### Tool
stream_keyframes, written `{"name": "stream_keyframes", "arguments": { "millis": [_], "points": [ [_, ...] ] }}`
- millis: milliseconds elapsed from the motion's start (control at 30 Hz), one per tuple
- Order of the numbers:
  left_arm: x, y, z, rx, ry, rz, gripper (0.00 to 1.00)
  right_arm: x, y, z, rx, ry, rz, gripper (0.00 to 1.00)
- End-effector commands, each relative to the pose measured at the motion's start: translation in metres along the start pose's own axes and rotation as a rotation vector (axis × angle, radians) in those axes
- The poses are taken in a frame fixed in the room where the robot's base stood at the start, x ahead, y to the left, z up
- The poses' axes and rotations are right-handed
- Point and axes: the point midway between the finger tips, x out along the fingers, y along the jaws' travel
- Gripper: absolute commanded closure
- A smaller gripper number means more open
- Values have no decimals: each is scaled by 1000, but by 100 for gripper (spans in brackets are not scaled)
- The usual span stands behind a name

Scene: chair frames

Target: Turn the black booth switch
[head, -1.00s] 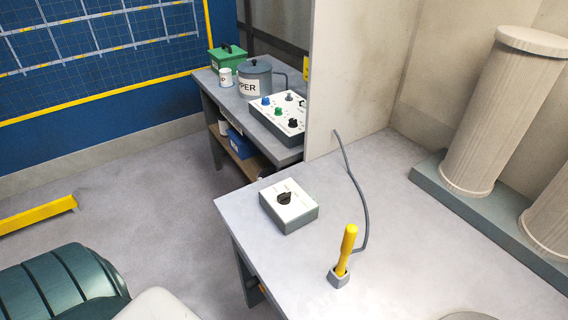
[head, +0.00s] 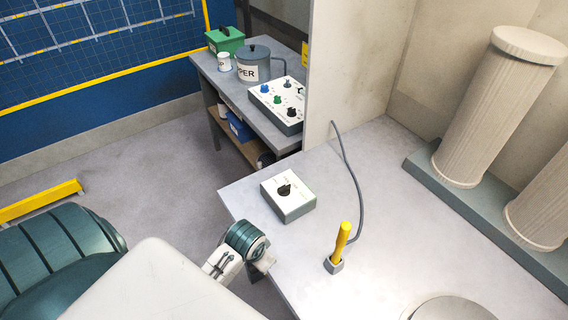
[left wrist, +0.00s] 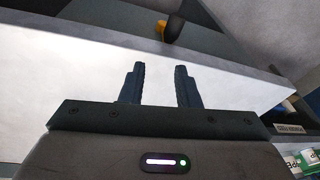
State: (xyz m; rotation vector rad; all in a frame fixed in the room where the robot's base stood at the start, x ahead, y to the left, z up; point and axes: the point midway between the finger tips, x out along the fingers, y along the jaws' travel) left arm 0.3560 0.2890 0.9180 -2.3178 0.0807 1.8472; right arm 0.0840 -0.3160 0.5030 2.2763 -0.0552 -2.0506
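A black rotary knob (head: 284,190) sits on top of a small white-and-grey switch box (head: 290,208) on the near table, close to its left edge. My left gripper (left wrist: 161,70) shows two dark fingers, apart, with nothing between them. In the head view my left arm comes in from the lower left, and its wrist is at the table's left edge, below and left of the box, apart from it. The fingers are hard to make out there. The knob is not identifiable in the left wrist view. My right gripper is not in view.
A yellow-handled tool (head: 342,240) stands in a grey holder right of the box, with a cable behind it. A pale partition (head: 350,70) separates the near table (head: 390,250) from a back bench with a panel of coloured knobs (head: 278,105). Ribbed columns (head: 498,110) stand at right.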

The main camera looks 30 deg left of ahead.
Motion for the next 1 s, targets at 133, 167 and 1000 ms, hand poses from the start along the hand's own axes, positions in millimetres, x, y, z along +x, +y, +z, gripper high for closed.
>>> {"name": "stream_keyframes", "arguments": {
  "millis": [133, 167, 1000],
  "points": [
    [1, -12, -31, 35, -23, 7, 71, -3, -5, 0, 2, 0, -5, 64],
    [2, -15, -37, 43, -30, 8, 71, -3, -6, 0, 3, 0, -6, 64],
    [-48, -119, -236, 227, -205, 130, 71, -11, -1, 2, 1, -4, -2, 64]
  ]
}}
